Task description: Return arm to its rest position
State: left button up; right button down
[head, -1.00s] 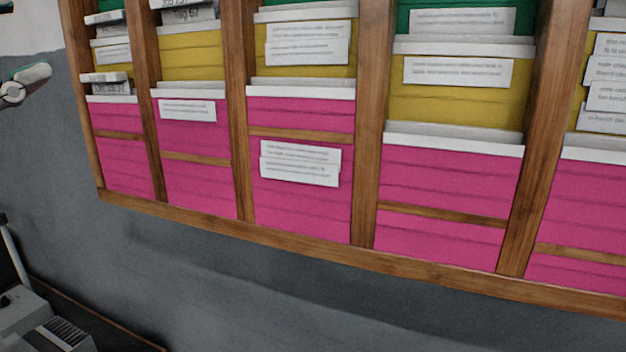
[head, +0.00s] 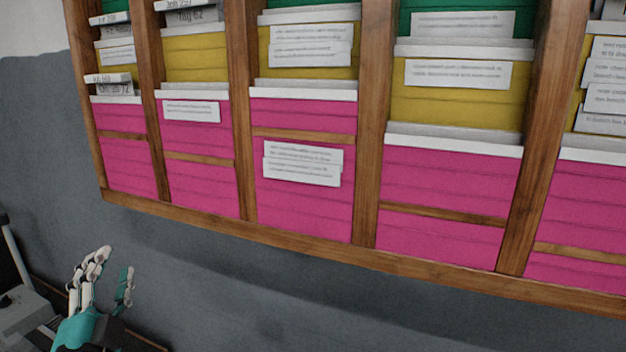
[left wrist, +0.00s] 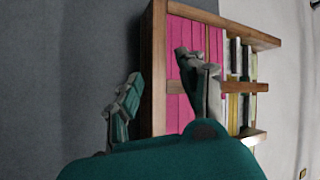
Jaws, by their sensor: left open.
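My left gripper (head: 108,276) is at the lower left of the head view, below the wooden rack. Its teal and white fingers are spread apart, with nothing between them. In the left wrist view my left gripper (left wrist: 165,105) also shows its fingers apart and empty, with the rack behind them. The gripper looks clear of the rack. My right gripper is in neither view.
The wooden rack (head: 366,120) on the grey wall (head: 240,290) holds pink, yellow and green compartments with white paper labels. A grey object (head: 22,305) stands at the lower left edge. The wall below the rack is bare.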

pick_arm(q)
jog(key=s+d+f+n+g+h, duration=0.1)
jog(key=s+f+n+g, duration=0.3)
jog(key=f, duration=0.9)
jog(key=s+d+f+n+g+h, duration=0.15)
jog(key=s+f+g, duration=0.35)
jog(key=f, duration=0.7)
jog(key=s+d+f+n+g+h, duration=0.1)
jog(key=s+d+f+g, duration=0.35)
jog(key=s+f, duration=0.25)
jog(key=s+d+f+n+g+h, duration=0.1)
jog(key=s+d+f+g, duration=0.2)
jog(key=s+f+g, duration=0.3)
notch_tip(320, 180, down, 25)
jog(key=s, duration=0.3)
jog(key=s+a+f, duration=0.2)
jog(key=s+f, duration=1.4)
jog(key=shift+s+a+f+g, duration=0.3)
jog(key=shift+a+f+g, duration=0.05)
jog(key=shift+a+g, duration=0.1)
